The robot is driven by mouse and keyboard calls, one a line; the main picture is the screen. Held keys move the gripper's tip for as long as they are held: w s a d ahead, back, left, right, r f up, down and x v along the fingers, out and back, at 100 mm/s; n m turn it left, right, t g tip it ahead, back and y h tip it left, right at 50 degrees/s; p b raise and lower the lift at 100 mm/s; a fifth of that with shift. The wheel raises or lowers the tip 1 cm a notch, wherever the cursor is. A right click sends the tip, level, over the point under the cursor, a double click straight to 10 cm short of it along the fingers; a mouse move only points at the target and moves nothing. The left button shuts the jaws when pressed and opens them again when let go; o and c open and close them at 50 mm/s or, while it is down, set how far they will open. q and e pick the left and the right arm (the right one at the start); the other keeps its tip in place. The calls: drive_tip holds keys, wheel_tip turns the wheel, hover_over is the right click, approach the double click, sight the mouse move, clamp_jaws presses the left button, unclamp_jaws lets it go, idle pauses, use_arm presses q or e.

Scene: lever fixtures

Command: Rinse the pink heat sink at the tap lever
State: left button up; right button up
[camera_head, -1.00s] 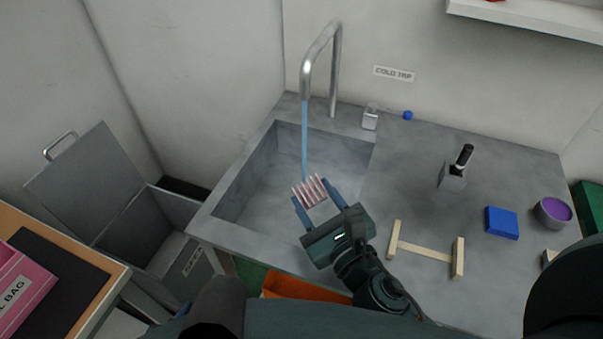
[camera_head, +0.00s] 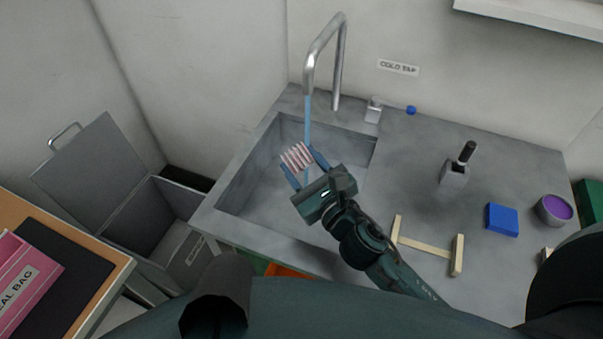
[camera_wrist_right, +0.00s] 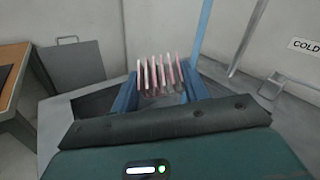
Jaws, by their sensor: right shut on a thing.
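The pink heat sink (camera_head: 297,157), a block of thin pale-pink fins, is between the fingers of my right gripper (camera_head: 304,170), which is shut on it. It is held over the sink basin, close to the blue water stream (camera_head: 307,120) falling from the metal spout (camera_head: 309,82). In the right wrist view the heat sink (camera_wrist_right: 160,76) sits between the blue fingers, with the stream (camera_wrist_right: 200,32) just right of it; contact is unclear. A small metal block (camera_head: 373,109) with a blue knob (camera_head: 411,110) stands below the COLD TAP sign (camera_head: 398,67). My left gripper is not seen.
The sink (camera_head: 228,220) is set into the grey counter. To its right are a wooden rack (camera_head: 425,250), a metal block with a black handle (camera_head: 455,172), a blue block (camera_head: 502,220) and a purple-filled bowl (camera_head: 555,210). An open grey bin (camera_head: 165,240) stands left.

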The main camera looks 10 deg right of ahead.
drive_tip(key=w+d+f, duration=0.1)
drive_tip(key=w+d, duration=0.1)
drive_tip(key=w, duration=0.4)
drive_tip(key=shift+w+f+b, duration=0.15)
drive_tip(key=shift+w+b, duration=0.1)
drive_tip(key=shift+b, duration=0.15)
idle(0.5)
drive_tip(key=shift+s+d, duration=0.2)
drive_tip(key=shift+d, duration=0.35)
drive_tip(key=shift+w+a, duration=0.1)
drive_tip(key=shift+a, duration=0.05)
drive_tip(key=shift+w+a, duration=0.1)
drive_tip(key=shift+a, duration=0.4)
drive_tip(key=shift+d, duration=0.15)
drive_tip(key=shift+s+d, duration=0.2)
drive_tip(key=shift+d, duration=0.3)
